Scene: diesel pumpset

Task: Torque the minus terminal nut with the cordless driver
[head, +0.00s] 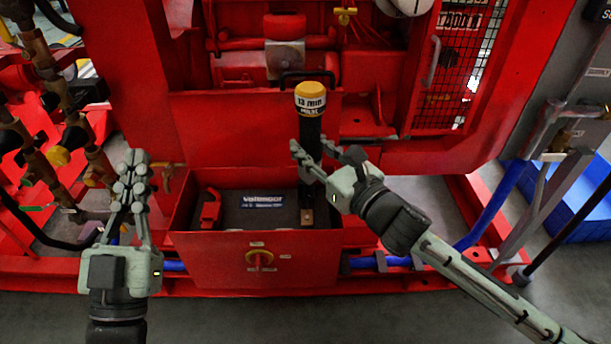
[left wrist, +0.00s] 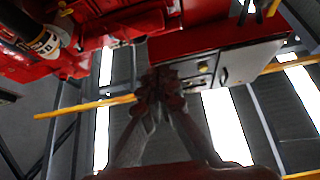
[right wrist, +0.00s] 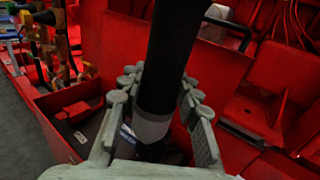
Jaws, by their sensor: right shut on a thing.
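The cordless driver (head: 310,128) is a dark upright cylinder with a yellow cap and a white "13 mm" label. My right gripper (head: 324,163) is shut around its body, over the right side of the battery (head: 250,217) in the red box. In the right wrist view the driver (right wrist: 172,65) runs between the fingers, with a grey collar low down. A small brownish terminal piece (head: 307,216) shows just below the driver; the nut and the driver's tip cannot be made out. My left gripper (head: 132,165) is empty left of the box, fingertips together.
A red terminal cover (head: 210,207) sits at the battery's left. Brown pipework (head: 45,165) stands left, and the red machine frame rises close behind the box.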

